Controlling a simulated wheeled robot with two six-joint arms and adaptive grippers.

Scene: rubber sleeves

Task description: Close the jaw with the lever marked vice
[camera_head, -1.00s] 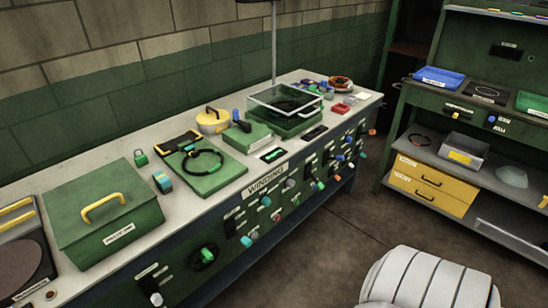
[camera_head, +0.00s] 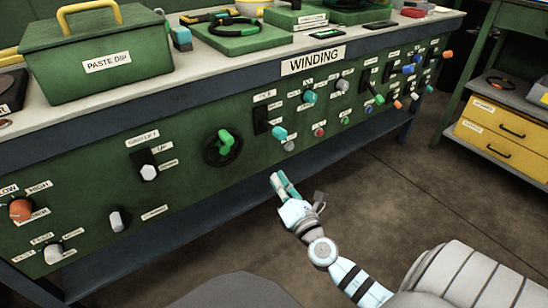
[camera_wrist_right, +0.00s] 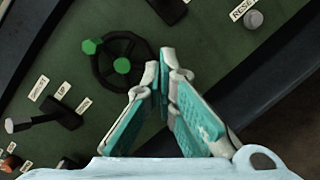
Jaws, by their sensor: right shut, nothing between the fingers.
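No label reading "vice" is legible on the green control panel (camera_head: 195,195). One lever on a black plate has a white knob (camera_head: 149,172) and up/down labels; it also shows at the left in the right wrist view (camera_wrist_right: 60,112). A teal-knobbed lever (camera_head: 279,132) sits further right, by a small unreadable label. Between them is a black handwheel with a green handle (camera_head: 224,142), also in the wrist view (camera_wrist_right: 122,64). My right gripper (camera_head: 279,184) is shut and empty, in front of and below the panel, apart from the controls. In the wrist view its fingertips (camera_wrist_right: 163,72) are together. My left gripper is out of view.
The bench top holds a green box labelled paste dip (camera_head: 100,60) and a green board with a black ring (camera_head: 240,34). Several coloured knobs fill the panel's right side. A shelf unit with yellow drawers (camera_head: 500,135) stands at the right. The floor (camera_head: 400,190) between is clear.

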